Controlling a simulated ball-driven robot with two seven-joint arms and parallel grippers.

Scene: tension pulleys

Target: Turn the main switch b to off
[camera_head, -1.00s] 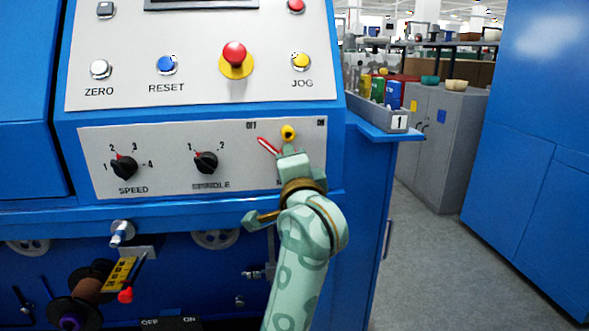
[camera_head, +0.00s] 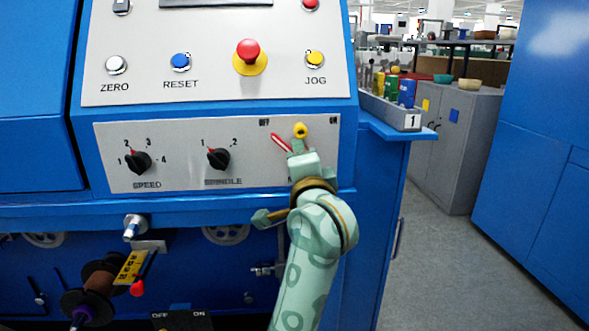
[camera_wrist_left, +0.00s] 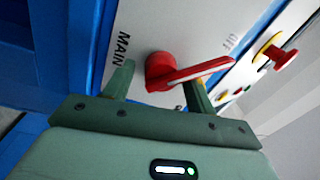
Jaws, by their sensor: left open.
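The main switch has a red handle (camera_head: 281,142) on the grey lower panel, tilted up and left toward the OFF label. The left wrist view shows its red knob and handle (camera_wrist_left: 165,72) close up, with the MAIN label beside it. My left gripper (camera_head: 305,155) is in front of the switch and hides its knob in the head view. In the left wrist view my left gripper (camera_wrist_left: 160,88) is open, its fingers on either side of the knob. The handle passes in front of one finger; I cannot tell whether they touch. My right gripper is not in view.
Above are the red emergency button (camera_head: 248,54) and the yellow JOG button (camera_head: 315,59). The floor (camera_head: 440,270) at right is clear.

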